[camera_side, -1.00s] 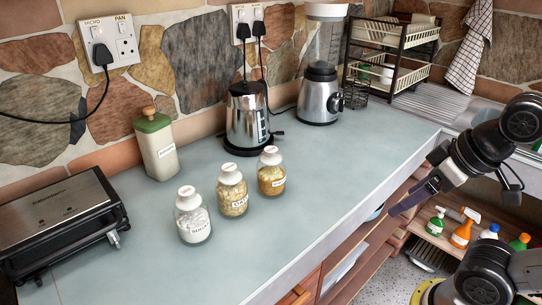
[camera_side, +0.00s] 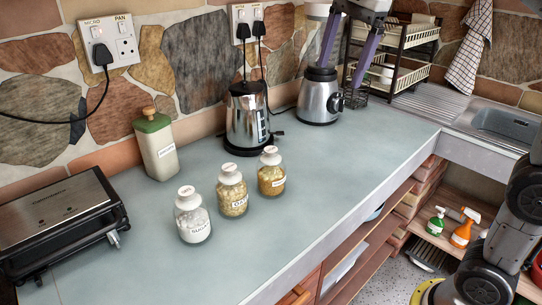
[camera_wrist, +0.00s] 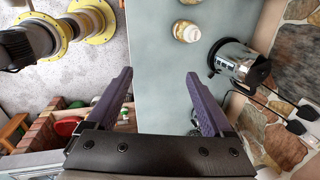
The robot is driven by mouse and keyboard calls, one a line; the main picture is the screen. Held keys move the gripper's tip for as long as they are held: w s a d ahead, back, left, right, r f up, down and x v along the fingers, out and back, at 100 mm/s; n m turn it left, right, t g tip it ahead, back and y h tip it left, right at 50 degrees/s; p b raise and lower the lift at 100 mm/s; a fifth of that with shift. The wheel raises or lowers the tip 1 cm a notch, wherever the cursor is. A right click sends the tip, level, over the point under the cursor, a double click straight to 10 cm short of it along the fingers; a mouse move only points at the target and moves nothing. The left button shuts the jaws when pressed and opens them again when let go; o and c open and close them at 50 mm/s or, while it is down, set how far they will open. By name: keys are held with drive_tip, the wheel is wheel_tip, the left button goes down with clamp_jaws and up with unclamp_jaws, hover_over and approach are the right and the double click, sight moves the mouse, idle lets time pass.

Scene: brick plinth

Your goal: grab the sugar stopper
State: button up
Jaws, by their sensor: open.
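The sugar jar (camera_side: 193,222) is a clear glass jar of white contents, upright on the counter, leftmost of three jars in the side view. Its white sugar stopper (camera_side: 187,192) sits in its neck. My gripper (camera_side: 341,75) is at the top of the side view, high up and pointing down, well to the right of the stopper, overlapping the blender in the picture. In the wrist view my gripper (camera_wrist: 159,73) has its two purple fingers wide apart with nothing between them. I cannot make out the sugar stopper in the wrist view.
Two jars with yellowish contents (camera_side: 232,198) (camera_side: 271,180) stand right of the sugar jar. Behind are a green-topped canister (camera_side: 159,150), a kettle (camera_side: 247,115) and a blender (camera_side: 318,100). A grill (camera_side: 62,225) is at left. The counter's front (camera_side: 300,215) is clear.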

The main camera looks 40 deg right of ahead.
drive_tip(key=w+f+m+g, duration=0.1)
drive_tip(key=w+f+m, duration=0.1)
drive_tip(key=w, duration=0.8)
drive_tip(key=g, duration=0.2)
hover_over(270, 150)
wheel_tip(270, 150, down, 9)
wheel_tip(270, 150, down, 8)
drive_tip(key=shift+s+f, duration=0.1)
drive_tip(key=shift+s, duration=0.05)
drive_tip(key=shift+w+f, duration=0.15)
drive_tip(key=shift+f, duration=1.2)
drive_tip(key=shift+w+f, duration=0.1)
drive_tip(key=shift+f, duration=1.25)
clamp_jaws()
